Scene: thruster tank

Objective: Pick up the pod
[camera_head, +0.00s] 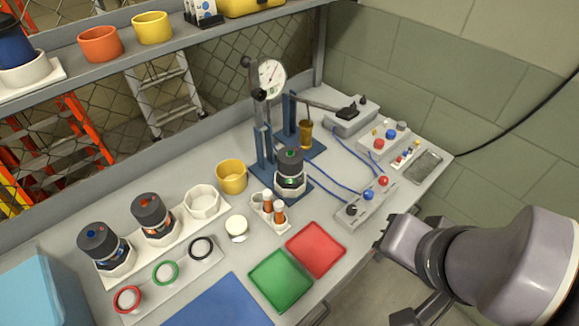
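Three dark cylindrical pods stand on the bench. The blue-marked pod (100,243) and the orange-marked pod (152,216) sit upright in a white holder at the left. The holder's third cup (203,200) is empty. The green-marked pod (289,170) sits in a white cup on the blue press stand. I cannot tell which one is the task's pod. My gripper (398,268) is at the lower right, off the bench's front edge and well apart from all three pods.
The press with a dial gauge (271,74) rises behind the green-marked pod. A red tray (316,249) and green tray (280,281) lie near the front edge. Coloured rings (165,272), a yellow cup (231,176) and wired control boxes (366,200) crowd the bench. A shelf (110,64) overhangs the left.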

